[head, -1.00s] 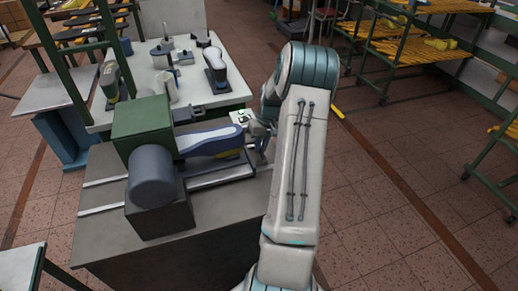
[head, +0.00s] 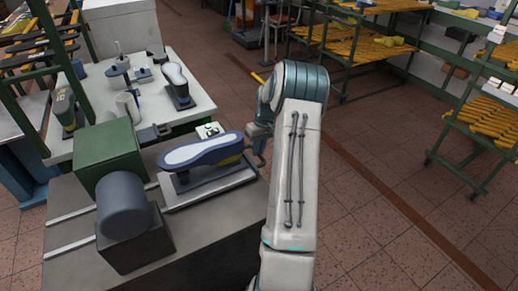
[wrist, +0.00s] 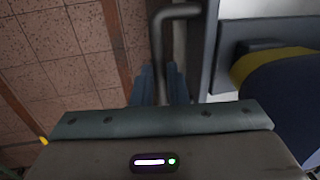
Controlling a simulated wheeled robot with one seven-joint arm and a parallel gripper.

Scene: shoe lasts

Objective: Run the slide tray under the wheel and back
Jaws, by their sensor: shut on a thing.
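The slide tray (head: 215,186) is a pale grey plate on rails on the grey bench, right of the green machine housing (head: 108,155). A navy shoe with a pale sole turned up (head: 205,150) and a yellow band rides on it. The shoe stands clear of the housing. My gripper (head: 258,140) is at the tray's right end, partly hidden by my arm. In the wrist view its blue fingers (wrist: 162,82) are shut on the bent grey handle (wrist: 160,40), beside the tray's edge.
A white table (head: 205,103) behind holds another upturned shoe on a stand (head: 177,84) and small tools. A green rack with yellow lasts (head: 488,112) stands at the right. The tiled floor right of my arm is clear.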

